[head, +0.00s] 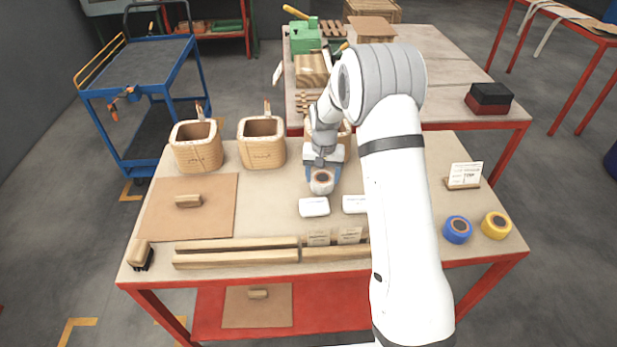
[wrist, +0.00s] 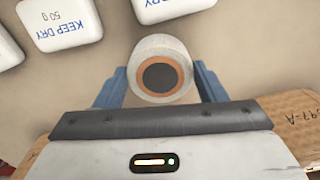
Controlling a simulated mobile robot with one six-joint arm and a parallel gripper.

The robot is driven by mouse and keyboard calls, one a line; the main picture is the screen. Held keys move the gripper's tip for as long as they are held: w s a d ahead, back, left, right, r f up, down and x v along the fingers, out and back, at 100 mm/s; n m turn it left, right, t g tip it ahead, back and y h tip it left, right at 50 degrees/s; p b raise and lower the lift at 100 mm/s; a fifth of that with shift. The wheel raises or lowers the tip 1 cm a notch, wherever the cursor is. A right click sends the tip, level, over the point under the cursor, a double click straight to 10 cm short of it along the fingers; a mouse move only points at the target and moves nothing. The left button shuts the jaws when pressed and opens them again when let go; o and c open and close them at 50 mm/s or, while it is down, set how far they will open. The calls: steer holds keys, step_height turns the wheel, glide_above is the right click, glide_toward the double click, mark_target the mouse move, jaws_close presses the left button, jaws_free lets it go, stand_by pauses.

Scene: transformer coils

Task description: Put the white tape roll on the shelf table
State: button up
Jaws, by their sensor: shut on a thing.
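The white tape roll (wrist: 159,48) has a brown inner ring and a dark centre. In the wrist view it sits between the two blue fingers of my gripper (wrist: 160,85), which are shut on its sides. In the head view the white tape roll (head: 321,188) shows at the end of my gripper (head: 322,175), above the middle of the front table (head: 270,212). I cannot tell whether it touches the tabletop. Which surface is the shelf table is not clear; a second red-legged table (head: 450,75) stands behind the front one.
White "KEEP DRY" packets (head: 314,207) lie just in front of my gripper. Wooden coils (head: 262,143) stand behind and left. A blue tape roll (head: 457,229) and a yellow tape roll (head: 496,225) lie at the right. A red lower shelf (head: 330,310) runs under the front table.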

steer(key=shift+f, duration=0.45)
steer(key=shift+f, duration=0.2)
steer(key=o, duration=1)
steer(key=shift+r, duration=0.1)
steer(key=shift+o, duration=0.2)
